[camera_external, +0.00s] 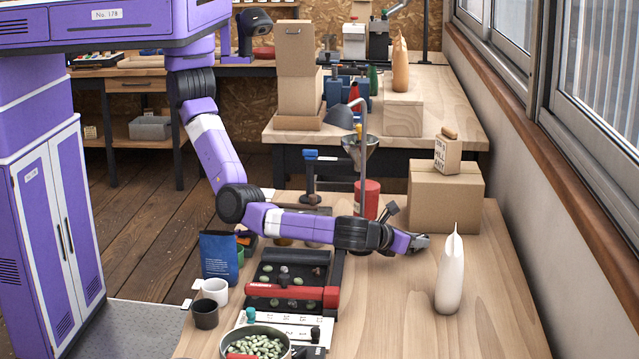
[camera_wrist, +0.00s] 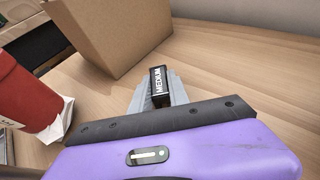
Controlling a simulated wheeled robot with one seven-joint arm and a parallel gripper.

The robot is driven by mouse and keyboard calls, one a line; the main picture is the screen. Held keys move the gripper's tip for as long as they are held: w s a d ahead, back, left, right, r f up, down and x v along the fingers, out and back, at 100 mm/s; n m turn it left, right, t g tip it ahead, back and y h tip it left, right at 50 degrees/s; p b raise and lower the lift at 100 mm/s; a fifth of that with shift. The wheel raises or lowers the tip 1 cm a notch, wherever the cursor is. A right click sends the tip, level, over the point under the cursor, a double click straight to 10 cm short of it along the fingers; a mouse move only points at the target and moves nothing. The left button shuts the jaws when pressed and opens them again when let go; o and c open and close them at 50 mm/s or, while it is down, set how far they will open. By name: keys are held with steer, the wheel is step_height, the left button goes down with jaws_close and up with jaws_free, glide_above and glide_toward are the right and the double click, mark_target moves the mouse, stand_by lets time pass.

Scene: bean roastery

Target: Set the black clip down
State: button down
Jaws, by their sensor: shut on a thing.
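The black clip (camera_wrist: 159,80), with the word MEDIUM on it in white, sits between the grey fingers of my gripper (camera_wrist: 157,92) in the wrist view. My gripper is shut on it. In the external view my gripper (camera_external: 421,242) is low over the wooden table (camera_external: 400,310), in front of the cardboard box. The clip cannot be made out there. I cannot tell whether the clip touches the tabletop.
The cardboard box (camera_external: 445,197) stands just behind my gripper, with a small box on top. A white bottle-like object (camera_external: 451,275) stands to the right and nearer. A red canister (camera_external: 367,199) is to the left. The table's front right is clear.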

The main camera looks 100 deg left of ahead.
steer(key=shift+f, duration=0.35)
steer(key=shift+f, duration=0.15)
steer(key=c, duration=1.3)
jaws_free()
steer(key=shift+o, duration=0.2)
steer(key=shift+s+d+r, duration=0.1)
steer(key=shift+d+r, duration=0.05)
steer(key=shift+r, duration=0.15)
steer(key=p+v, duration=0.2)
steer(key=v, duration=0.9)
steer(key=shift+s+d, duration=0.25)
steer(key=shift+a+p, duration=0.1)
steer(key=shift+p, duration=0.2)
